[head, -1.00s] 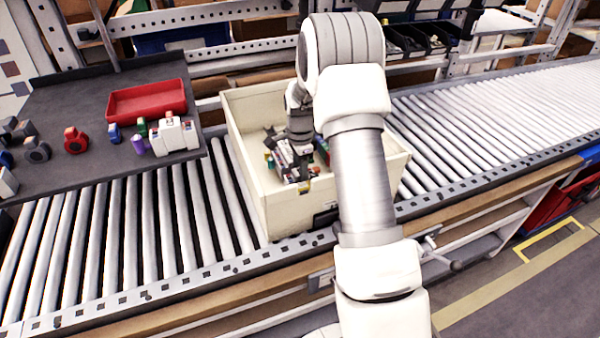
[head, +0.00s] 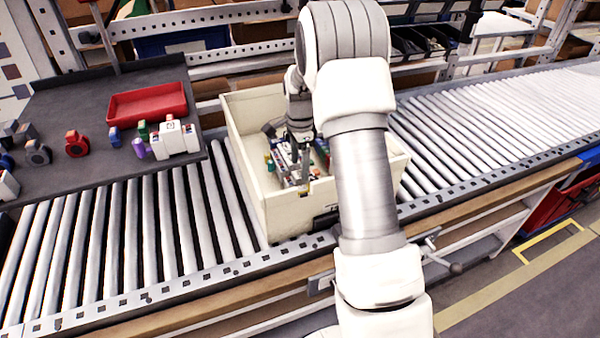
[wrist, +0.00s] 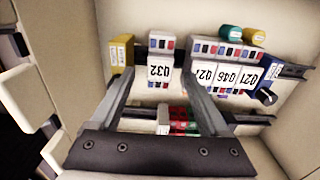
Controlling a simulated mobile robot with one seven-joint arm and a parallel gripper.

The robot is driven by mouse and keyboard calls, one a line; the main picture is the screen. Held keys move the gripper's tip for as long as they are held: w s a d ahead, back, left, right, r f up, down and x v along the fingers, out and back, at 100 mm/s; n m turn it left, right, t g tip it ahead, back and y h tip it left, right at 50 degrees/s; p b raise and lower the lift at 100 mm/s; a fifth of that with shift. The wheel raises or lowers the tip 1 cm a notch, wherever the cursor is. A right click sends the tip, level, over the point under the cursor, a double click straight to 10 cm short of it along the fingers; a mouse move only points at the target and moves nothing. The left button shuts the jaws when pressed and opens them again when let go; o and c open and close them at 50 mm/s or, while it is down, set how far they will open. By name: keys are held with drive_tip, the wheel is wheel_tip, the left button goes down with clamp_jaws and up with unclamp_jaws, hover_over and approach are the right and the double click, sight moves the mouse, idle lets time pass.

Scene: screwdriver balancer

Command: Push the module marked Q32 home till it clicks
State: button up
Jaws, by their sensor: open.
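The module marked Q32 (wrist: 159,72) is white with a black-lettered label and small blue and red marks. In the wrist view it stands apart from the other modules, with a gap to its right. My gripper (wrist: 157,78) is open, one finger on each side of Q32 in the picture. I cannot tell whether a finger touches it, or how far Q32 sits on its rail. In the head view my gripper (head: 305,172) is down inside the cream box (head: 262,205), and my arm hides part of the box.
Several white modules (wrist: 222,75) stand right of Q32, with a blue block (wrist: 268,84) at their end on the dark rail (wrist: 291,70). A yellow block (wrist: 122,55) is at left. Red and green parts (wrist: 182,120) lie nearer. A red tray (head: 147,102) stands on the grey table.

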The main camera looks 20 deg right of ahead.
wheel_tip(320, 180, up, 13)
drive_tip(key=p, duration=0.1)
drive_tip(key=shift+f, duration=0.15)
wheel_tip(320, 180, up, 12)
drive_tip(key=p, duration=1.1)
drive_tip(key=s+a+r+n+t, duration=0.1)
drive_tip(key=s+a+r+n, duration=0.3)
drive_tip(key=s+r, duration=0.25)
drive_tip(key=s+a+r+n+t, duration=0.1)
drive_tip(key=s+a+n+t, duration=0.1)
drive_tip(key=s+n, duration=0.5)
drive_tip(key=s+a+r+n+t, duration=0.1)
drive_tip(key=s+a+n, duration=0.4)
drive_tip(key=s, duration=1.1)
drive_tip(key=shift+s+r+n+t, duration=0.4)
drive_tip(key=shift+n+t, duration=0.4)
drive_tip(key=shift+n, duration=0.2)
